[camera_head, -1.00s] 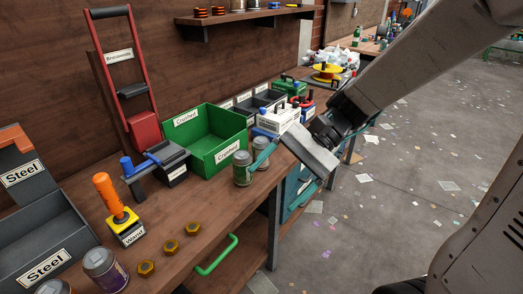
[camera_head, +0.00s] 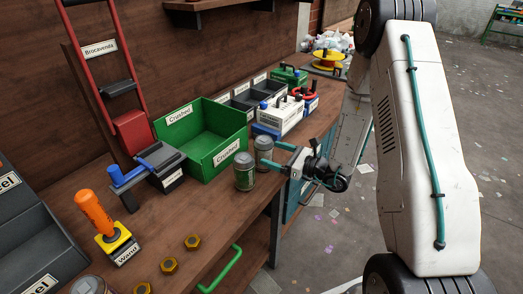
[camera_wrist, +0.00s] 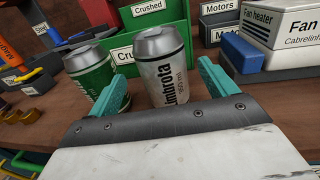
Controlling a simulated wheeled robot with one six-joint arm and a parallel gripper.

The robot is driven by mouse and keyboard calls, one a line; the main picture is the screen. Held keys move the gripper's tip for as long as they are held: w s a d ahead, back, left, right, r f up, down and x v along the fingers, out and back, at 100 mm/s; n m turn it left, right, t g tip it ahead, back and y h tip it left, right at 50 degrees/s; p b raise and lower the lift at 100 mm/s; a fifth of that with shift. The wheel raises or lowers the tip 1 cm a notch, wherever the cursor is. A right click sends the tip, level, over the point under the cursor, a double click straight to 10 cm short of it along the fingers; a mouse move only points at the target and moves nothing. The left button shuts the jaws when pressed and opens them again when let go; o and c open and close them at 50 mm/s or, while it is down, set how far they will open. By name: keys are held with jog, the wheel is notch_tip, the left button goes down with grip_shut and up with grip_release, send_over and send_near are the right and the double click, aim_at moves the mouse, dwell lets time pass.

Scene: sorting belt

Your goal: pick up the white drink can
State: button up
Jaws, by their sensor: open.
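In the wrist view my gripper (camera_wrist: 162,75) has a finger on each side of the can with visible gaps. I cannot tell how deep the can sits between the fingers. A green can (camera_head: 244,173) stands close beside it, near my left finger in the wrist view.
A green "Crushed" crate (camera_head: 214,150) stands just behind the cans. A white fan heater box (camera_head: 280,117) and dark bins (camera_head: 243,106) stand farther along. The bench's front edge runs just by the cans. Yellow nuts (camera_head: 169,265) lie toward the near end.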

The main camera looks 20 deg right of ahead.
aim_at(259, 148)
jog(key=shift+r+x, duration=0.15)
jog(key=shift+x, duration=1.5)
jog(key=shift+r+x, duration=0.1)
jog(key=shift+x, duration=1.55)
jog(key=shift+w+d, duration=0.1)
jog(key=c, duration=1)
